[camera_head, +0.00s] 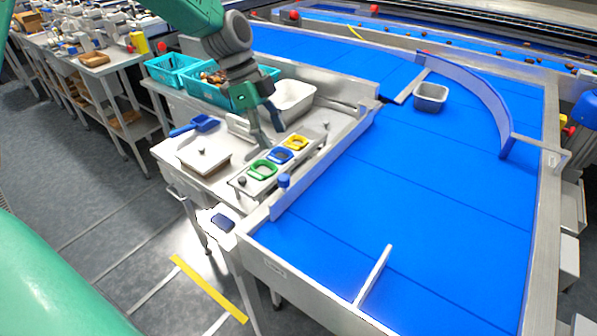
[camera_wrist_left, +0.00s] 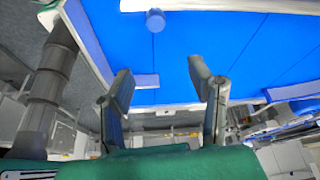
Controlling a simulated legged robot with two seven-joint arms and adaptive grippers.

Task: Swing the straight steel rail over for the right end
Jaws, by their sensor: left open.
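A short straight pale steel rail (camera_head: 373,276) stands on the blue belt (camera_head: 440,215) near its front edge. Another short straight pale bar (camera_head: 411,86) lies at the far part of the belt, beside a grey tub (camera_head: 431,97). I cannot tell which is the task's rail. My left gripper (camera_head: 265,132) hangs over the side bench, left of the belt and well apart from both bars. In the left wrist view its two fingers (camera_wrist_left: 160,84) are spread with nothing between them. My right gripper is not in view.
A curved blue guide (camera_head: 482,88) stands at the belt's far right. Under my left gripper, the bench holds a strip with green (camera_head: 262,169), blue and yellow rings. Teal crates (camera_head: 180,72) and a white bin (camera_head: 298,98) stand behind. The middle of the belt is clear.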

